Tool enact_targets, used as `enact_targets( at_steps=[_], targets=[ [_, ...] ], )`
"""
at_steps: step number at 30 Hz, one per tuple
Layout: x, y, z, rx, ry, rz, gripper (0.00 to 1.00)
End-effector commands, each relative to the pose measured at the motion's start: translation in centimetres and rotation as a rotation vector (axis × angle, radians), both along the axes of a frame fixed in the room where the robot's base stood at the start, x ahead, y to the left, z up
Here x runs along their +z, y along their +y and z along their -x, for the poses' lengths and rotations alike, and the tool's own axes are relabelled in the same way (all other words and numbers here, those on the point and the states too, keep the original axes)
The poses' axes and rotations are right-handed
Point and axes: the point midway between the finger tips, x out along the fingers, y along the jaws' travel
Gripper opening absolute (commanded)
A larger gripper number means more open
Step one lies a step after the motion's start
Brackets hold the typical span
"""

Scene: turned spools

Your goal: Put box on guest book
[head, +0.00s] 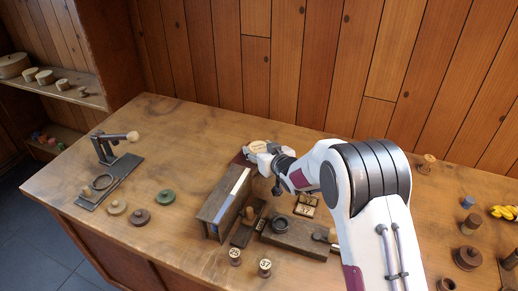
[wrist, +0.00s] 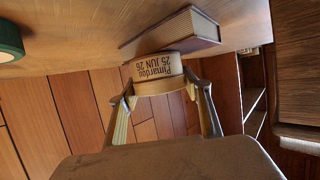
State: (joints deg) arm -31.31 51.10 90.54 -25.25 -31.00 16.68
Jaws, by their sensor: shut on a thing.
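The box is a round, pale wooden box (wrist: 155,70) with dark lettering on its side, between the fingers in the wrist view. Its pale top (head: 258,147) shows in the head view. My gripper (wrist: 163,92) is shut on it; the gripper (head: 262,156) is at the back middle of the table in the head view. The guest book appears to be the dark-red-covered book with pale pages (wrist: 190,29), lying flat on the table, right beside or behind the box in the wrist view. A dark red corner (head: 238,160) shows left of my gripper. I cannot tell whether the box touches the book.
A long brown case (head: 219,203) stands just in front of my gripper. A dark wooden block with a ring (head: 295,238) and small numbered spools (head: 265,268) are nearer. The back left table is clear.

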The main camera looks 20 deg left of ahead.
Motion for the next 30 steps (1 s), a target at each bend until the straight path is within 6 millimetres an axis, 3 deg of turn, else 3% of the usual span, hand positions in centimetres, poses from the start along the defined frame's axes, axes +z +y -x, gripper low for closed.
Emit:
enact_targets(
  at_steps=[3, 4, 5, 6, 20, 30],
  targets=[
    [-0.3, 0.0, 0.0, 0.000, 0.000, 0.000, 0.29],
    [-0.2, 0.0, 0.0, 0.000, 0.000, 0.000, 0.56],
    [-0.2, 0.0, 0.0, 0.000, 0.000, 0.000, 0.64],
    [-0.2, 0.0, 0.0, 0.000, 0.000, 0.000, 0.65],
    [0.1, 0.0, 0.0, 0.000, 0.000, 0.000, 0.65],
    [0.9, -1.3, 1.2, -0.001, 0.000, 0.001, 0.65]
  ],
)
